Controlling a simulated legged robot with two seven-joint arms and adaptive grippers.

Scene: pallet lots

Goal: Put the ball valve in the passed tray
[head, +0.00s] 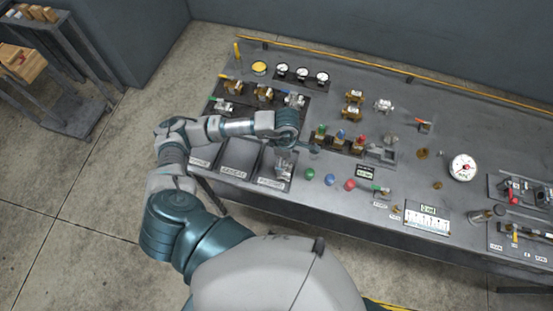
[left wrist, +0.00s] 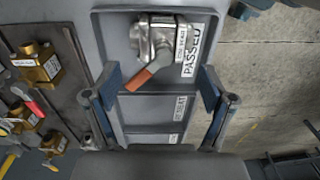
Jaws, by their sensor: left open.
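A silver ball valve with an orange-red lever lies in the passed tray. It shows in the left wrist view (left wrist: 160,38) and in the head view (head: 284,165). The tray's PASSED label and rim show in the left wrist view (left wrist: 205,25); in the head view the tray (head: 268,180) is the rightmost of three. My left gripper (head: 292,147) is above the tray, its fingers partly hidden by its own wrist. In the left wrist view its fingers (left wrist: 160,85) are spread, with nothing between them, and the valve lies beyond the tips. My right gripper is not in view.
The reseat tray (head: 234,167) and another tray sit left of the passed tray. A dark mat (head: 245,110) behind holds several brass and silver valves. Coloured buttons (head: 330,179) and a fixture row of valves stand to the right. The table's front edge is close.

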